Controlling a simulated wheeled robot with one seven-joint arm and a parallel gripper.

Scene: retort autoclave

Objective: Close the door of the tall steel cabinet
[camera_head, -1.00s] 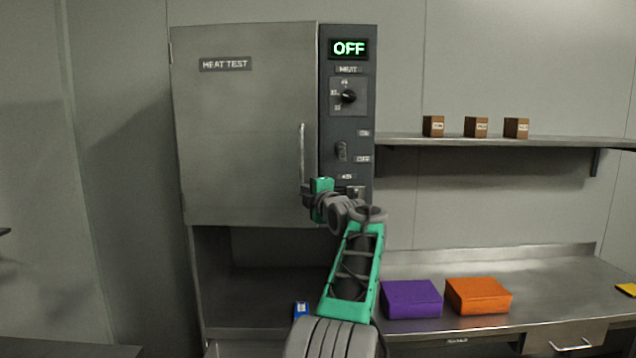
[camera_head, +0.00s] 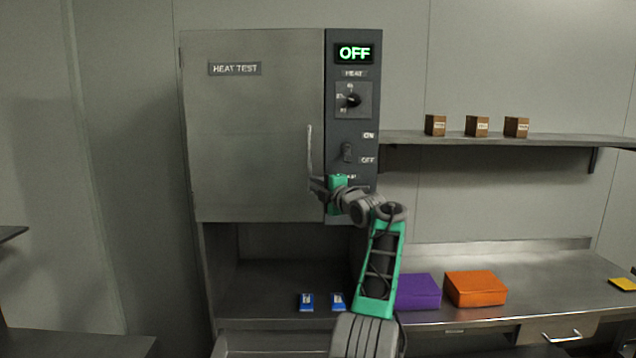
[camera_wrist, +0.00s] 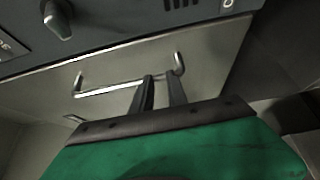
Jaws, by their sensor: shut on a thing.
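The tall steel cabinet has a grey door (camera_head: 250,130) labelled HEAT TEST. The door looks flush or nearly flush with the dark control panel (camera_head: 352,120) on its right; a small gap cannot be ruled out. The vertical bar handle (camera_head: 309,148) is near the door's right edge, and it also shows in the wrist view (camera_wrist: 110,89). My gripper (camera_head: 316,187) is at the handle's lower part. In the wrist view its two dark fingers (camera_wrist: 160,82) are shut on the handle near one end. The exact contact is partly hidden.
The display reads OFF above a knob (camera_head: 352,100) and a switch (camera_head: 347,152). Two blue packs (camera_head: 306,301) lie in the open bay below. Purple (camera_head: 418,291) and orange (camera_head: 475,288) boxes stand on the right counter. Brown boxes (camera_head: 476,126) sit on the shelf.

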